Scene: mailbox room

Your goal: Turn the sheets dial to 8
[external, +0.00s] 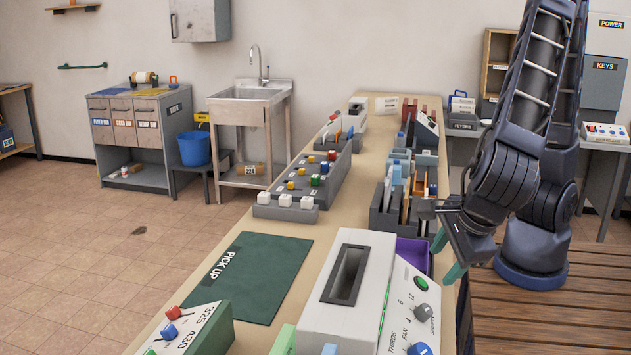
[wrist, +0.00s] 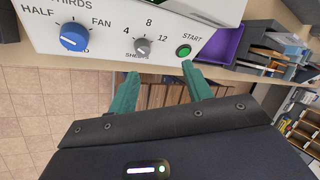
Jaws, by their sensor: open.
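The sheets dial (wrist: 142,46) is a small grey knob on the white front panel of a folding machine (external: 345,262). The marks 4, 8 and 12 stand around it, with 8 above it in the wrist view. Its pointer is too small to read surely. The dial also shows in the external view (external: 423,312). My gripper (wrist: 160,74) is open, with its two teal fingers apart and nothing between them. The fingertips are just below the dial in the wrist view, apart from it. In the external view my gripper (external: 448,255) is beyond the machine's far end.
A blue fold dial (wrist: 74,37) is left of the sheets dial and a green start button (wrist: 183,51) is right of it. A purple tray (external: 413,252) sits beside the machine. A green pick-up mat (external: 260,277) lies on the bench.

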